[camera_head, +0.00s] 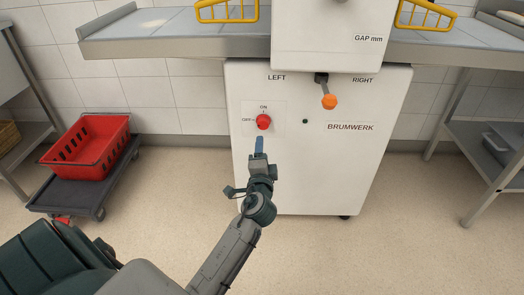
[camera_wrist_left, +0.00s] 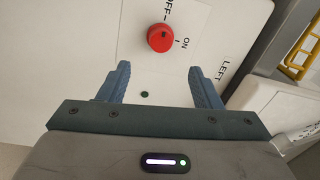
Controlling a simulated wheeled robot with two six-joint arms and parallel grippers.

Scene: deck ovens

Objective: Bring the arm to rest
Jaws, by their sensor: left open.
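My left gripper (camera_head: 259,146) is raised in front of the white machine (camera_head: 340,170), just below its red rotary knob (camera_head: 263,121). In the left wrist view the two blue fingers of the gripper (camera_wrist_left: 166,84) stand apart with nothing between them. The red knob (camera_wrist_left: 161,38) is beyond the fingertips, and the gripper is clear of it. The knob sits on a plate with ON and OFF marks. My right gripper is in neither view.
An orange-tipped lever (camera_head: 329,101) hangs under the machine's upper housing. A red basket (camera_head: 88,147) sits on a dark dolly (camera_head: 70,196) at the left. A steel shelf table (camera_head: 480,150) stands at the right. The floor before the machine is clear.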

